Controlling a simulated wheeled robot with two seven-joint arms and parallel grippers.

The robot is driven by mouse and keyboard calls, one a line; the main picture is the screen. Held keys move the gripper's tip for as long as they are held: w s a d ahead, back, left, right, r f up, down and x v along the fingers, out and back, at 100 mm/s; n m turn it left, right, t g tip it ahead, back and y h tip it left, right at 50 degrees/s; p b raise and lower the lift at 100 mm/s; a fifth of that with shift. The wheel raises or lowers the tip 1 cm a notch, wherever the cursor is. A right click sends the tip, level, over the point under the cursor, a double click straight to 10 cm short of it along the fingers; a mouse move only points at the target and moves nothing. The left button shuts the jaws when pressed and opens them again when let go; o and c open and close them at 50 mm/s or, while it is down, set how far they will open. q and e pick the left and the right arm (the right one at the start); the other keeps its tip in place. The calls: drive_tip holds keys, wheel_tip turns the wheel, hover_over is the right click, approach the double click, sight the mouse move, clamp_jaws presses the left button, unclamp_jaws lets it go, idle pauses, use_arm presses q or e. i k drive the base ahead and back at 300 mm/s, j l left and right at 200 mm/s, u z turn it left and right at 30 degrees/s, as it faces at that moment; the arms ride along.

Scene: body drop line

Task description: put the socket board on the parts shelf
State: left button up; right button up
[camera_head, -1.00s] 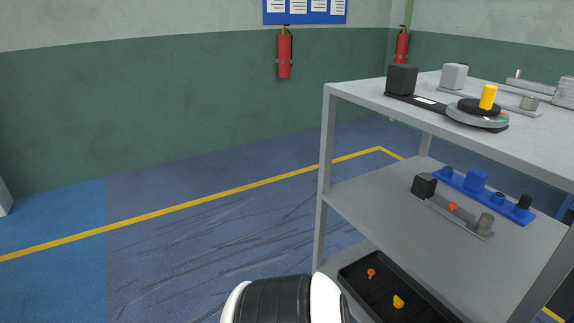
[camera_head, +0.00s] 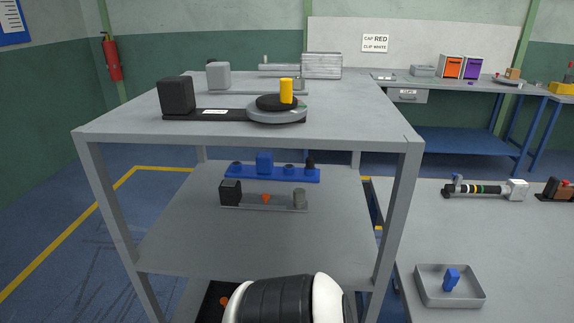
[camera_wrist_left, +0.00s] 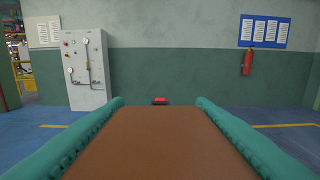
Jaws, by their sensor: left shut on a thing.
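The parts shelf (camera_head: 240,130) is a grey metal rack in the middle of the head view, with a top board, a middle board and a low black tray. My left gripper (camera_wrist_left: 160,102) shows in the left wrist view as two teal fingers. They are shut on a flat brown board (camera_wrist_left: 158,145) that fills the space between them. A small red and black piece shows at its far end. I cannot tell from its face whether it is the socket board. The left gripper is outside the head view. My right gripper is not in view.
A black plate with a grey disc (camera_head: 277,116) and other fixtures occupy the top board. A blue strip (camera_head: 272,174) and a grey strip (camera_head: 265,203) lie on the middle board, whose front is bare. A side table with a grey tray (camera_head: 449,300) stands right.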

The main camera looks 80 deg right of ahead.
sight(257, 246)
drive_tip(key=i+z, duration=0.65)
drive_tip(key=z, duration=0.15)
drive_tip(key=i+j+z, duration=0.15)
drive_tip(key=i+z, duration=0.25)
drive_tip(key=i+j+z, duration=0.2)
drive_tip(key=z, duration=0.2)
drive_tip(key=i+j+z, duration=0.1)
drive_tip(key=i+z, duration=0.15)
drive_tip(key=z, duration=0.25)
drive_tip(key=i+j+z, duration=0.15)
drive_tip(key=z, duration=0.3)
drive_tip(key=i+j+z, duration=0.2)
drive_tip(key=z, duration=0.3)
drive_tip(key=i+j+z, duration=0.1)
drive_tip(key=j+z, duration=0.4)
drive_tip(key=l, duration=0.1)
